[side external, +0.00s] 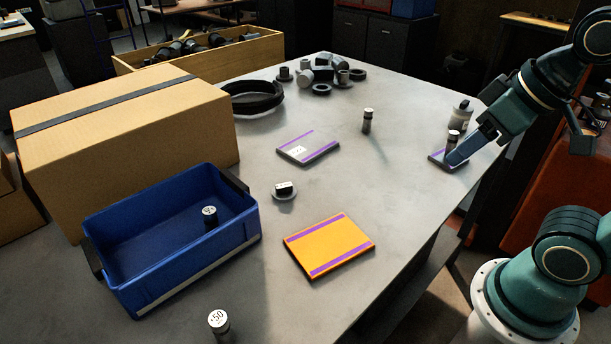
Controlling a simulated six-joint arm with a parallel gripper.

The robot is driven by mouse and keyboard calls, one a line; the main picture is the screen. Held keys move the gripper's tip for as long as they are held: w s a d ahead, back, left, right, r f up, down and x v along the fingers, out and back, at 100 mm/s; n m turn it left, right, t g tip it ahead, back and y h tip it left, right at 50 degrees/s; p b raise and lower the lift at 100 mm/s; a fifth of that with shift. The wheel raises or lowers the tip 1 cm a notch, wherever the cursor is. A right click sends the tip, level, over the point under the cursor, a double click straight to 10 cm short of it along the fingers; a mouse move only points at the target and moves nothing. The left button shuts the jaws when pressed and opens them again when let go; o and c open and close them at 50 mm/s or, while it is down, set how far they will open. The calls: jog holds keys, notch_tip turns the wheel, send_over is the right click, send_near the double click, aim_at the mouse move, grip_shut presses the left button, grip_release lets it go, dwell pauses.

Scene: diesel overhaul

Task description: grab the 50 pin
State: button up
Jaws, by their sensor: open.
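A dark metal pin with a white top marked 50 (219,330) stands upright at the near edge of the view, in front of the blue bin. Its lower part is cut off by the frame. My gripper (457,155) is far from it, at the right side of the table, pointing down and left. Whether the fingers touch that pin I cannot tell.
A blue bin (178,265) holds another pin (210,212). A cardboard box (120,130) stands behind it.

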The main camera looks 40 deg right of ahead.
jog(key=n+g+y, duration=0.1)
jog(key=n+y, duration=0.4)
jog(key=n, duration=0.4)
send_over(224, 320)
jog(key=s+d, duration=0.4)
notch_tip(224, 320, down, 11)
jog(key=shift+r, duration=0.15)
jog(key=shift+w+a, duration=0.15)
jog(key=shift+x, duration=4.25)
